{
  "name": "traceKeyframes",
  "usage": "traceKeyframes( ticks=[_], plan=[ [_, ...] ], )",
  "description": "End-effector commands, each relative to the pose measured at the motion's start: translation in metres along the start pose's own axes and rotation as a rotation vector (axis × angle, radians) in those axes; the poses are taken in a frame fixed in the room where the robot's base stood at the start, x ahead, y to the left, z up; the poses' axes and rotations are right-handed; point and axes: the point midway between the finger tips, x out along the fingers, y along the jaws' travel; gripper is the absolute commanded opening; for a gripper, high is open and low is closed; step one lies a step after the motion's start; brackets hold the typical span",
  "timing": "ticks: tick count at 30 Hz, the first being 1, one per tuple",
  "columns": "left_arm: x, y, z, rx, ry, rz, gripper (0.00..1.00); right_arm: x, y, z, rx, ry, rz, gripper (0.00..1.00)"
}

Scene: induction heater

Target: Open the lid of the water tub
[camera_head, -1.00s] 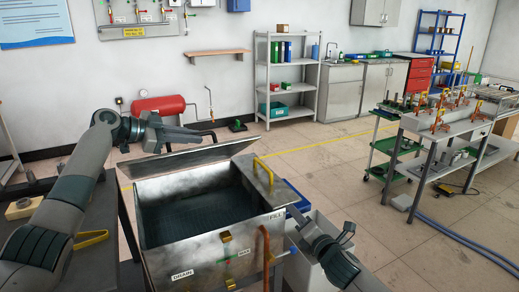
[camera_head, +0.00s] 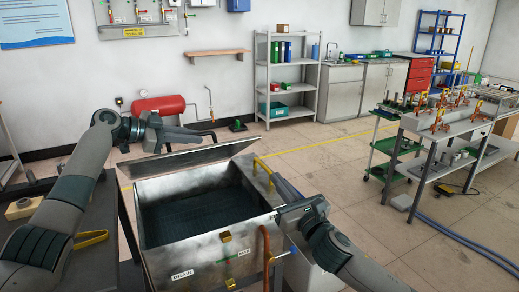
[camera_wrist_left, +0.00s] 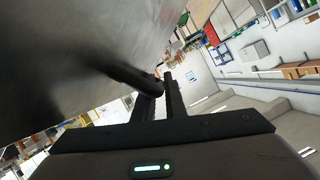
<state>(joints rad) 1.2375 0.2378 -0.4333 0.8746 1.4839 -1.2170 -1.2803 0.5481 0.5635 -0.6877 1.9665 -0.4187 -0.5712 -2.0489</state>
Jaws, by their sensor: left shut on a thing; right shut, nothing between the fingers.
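The water tub (camera_head: 200,255) is a grey metal box with its top open, dark inside. Its lid (camera_head: 195,157) stands raised along the far side, seen at a low angle in the head view. My left gripper (camera_head: 203,134) is just behind and above the lid. In the left wrist view its fingers (camera_wrist_left: 163,92) are shut on a dark bar-like handle (camera_wrist_left: 128,74) beside a blurred grey metal surface, likely the lid.
A copper pipe (camera_head: 266,255) runs up the tub's front right. A dark table (camera_head: 95,255) stands at left, and a red tank (camera_head: 160,107) is by the wall behind. A trolley and workbench (camera_head: 450,140) stand at right. The floor between is clear.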

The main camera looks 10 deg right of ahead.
Motion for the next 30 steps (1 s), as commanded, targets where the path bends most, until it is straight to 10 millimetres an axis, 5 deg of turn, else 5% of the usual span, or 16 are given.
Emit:
traceKeyframes(
  ticks=[11, 26, 30],
  plan=[
    [0.000, -0.001, 0.000, 0.001, -0.001, -0.002, 0.00, 0.018, 0.000, 0.000, 0.003, -0.001, 0.000, 0.00],
    [-0.001, -0.001, 0.000, 0.001, -0.001, -0.002, 0.00, 0.101, 0.000, 0.001, 0.005, -0.001, -0.001, 0.00],
    [-0.001, -0.001, 0.000, 0.001, -0.001, -0.003, 0.00, 0.115, 0.000, 0.015, 0.004, -0.002, 0.000, 0.00]
  ],
)
